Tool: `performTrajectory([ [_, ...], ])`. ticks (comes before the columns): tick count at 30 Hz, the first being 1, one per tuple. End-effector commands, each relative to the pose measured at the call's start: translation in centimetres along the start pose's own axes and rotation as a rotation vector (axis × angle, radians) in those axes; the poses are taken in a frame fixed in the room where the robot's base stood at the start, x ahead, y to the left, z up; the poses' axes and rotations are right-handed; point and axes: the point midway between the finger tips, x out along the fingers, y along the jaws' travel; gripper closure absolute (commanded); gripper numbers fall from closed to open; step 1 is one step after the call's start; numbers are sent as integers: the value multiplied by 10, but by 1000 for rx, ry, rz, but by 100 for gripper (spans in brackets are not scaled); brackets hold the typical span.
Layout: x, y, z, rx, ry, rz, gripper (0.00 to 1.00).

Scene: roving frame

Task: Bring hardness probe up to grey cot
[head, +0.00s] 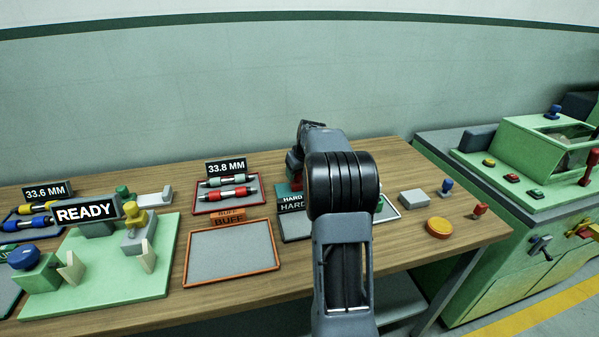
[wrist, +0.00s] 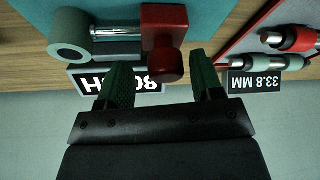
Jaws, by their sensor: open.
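In the wrist view a red block with a round red knob (wrist: 166,66), a steel rod and a grey-green ring-ended roller (wrist: 69,34) lie on a teal surface; the red part looks like the hardness probe, but I cannot be sure. My gripper (wrist: 161,76) is open, its two green fingers apart on either side of the knob, with no visible grip. In the head view my arm hides the gripper and most of this spot; a bit of red shows beside the arm. I cannot tell for certain which thing is the grey cot.
An orange-rimmed BUFF tray (head: 189,270) stands empty. A red tray (head: 205,209) holds several rollers behind it. A green READY fixture (head: 95,290) is at left. A light grey block (head: 412,198), an orange disc (head: 439,228) and small knobs stand at right.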

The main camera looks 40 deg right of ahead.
Motion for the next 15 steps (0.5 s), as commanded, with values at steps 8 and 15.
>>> performTrajectory([
  [8, -8, 0, 0, 0, 1, -1, 40],
  [15, -53, 1, 0, 3, 4, 2, 40],
])
